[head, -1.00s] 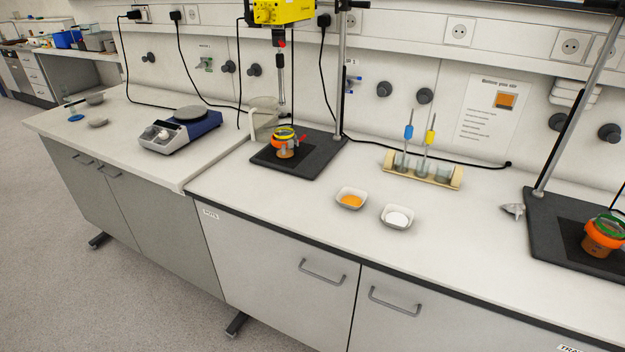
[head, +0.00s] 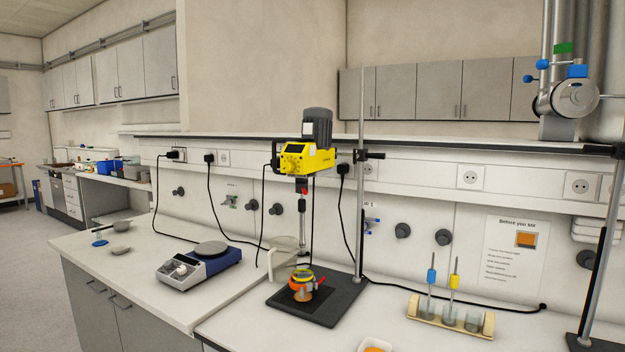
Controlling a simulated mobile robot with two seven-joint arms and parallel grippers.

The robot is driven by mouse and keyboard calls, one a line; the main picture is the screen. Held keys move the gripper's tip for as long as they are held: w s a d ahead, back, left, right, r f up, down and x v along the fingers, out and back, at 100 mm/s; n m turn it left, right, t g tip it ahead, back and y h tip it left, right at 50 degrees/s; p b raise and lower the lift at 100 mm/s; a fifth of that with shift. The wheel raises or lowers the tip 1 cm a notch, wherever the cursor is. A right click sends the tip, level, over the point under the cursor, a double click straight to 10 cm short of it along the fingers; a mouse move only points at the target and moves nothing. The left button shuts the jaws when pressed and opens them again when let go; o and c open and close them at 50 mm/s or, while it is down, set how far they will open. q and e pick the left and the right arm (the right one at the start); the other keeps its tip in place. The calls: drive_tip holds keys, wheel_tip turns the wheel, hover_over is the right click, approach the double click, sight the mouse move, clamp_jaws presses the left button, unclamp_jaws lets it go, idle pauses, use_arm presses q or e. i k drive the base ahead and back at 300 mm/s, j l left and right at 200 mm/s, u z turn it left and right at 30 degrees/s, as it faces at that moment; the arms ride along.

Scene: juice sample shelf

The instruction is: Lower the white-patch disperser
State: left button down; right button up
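A yellow disperser (head: 307,158) with a dark grey motor is clamped on an upright metal rod (head: 361,190) above a black stand base (head: 318,300). A small pale patch shows on its motor housing; I cannot make it out clearly. Its thin shaft (head: 302,232) points down toward a jar in an orange holder (head: 302,289) on the base. A dark clamp handle (head: 370,155) sticks out to the right of the rod. Neither of my grippers is in view.
A wooden rack (head: 450,318) with blue and yellow tools is to the right. Another stand's rod (head: 600,240) is at the right edge. A shelf runs above.

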sight(315, 158)
drive_tip(key=i+j+z, duration=0.15)
drive_tip(key=j, duration=0.35)
drive_tip(key=j+z, duration=0.1)
drive_tip(key=j, duration=0.4)
drive_tip(key=i+j+z, duration=0.15)
drive_tip(key=j, duration=0.4)
drive_tip(key=k, duration=0.05)
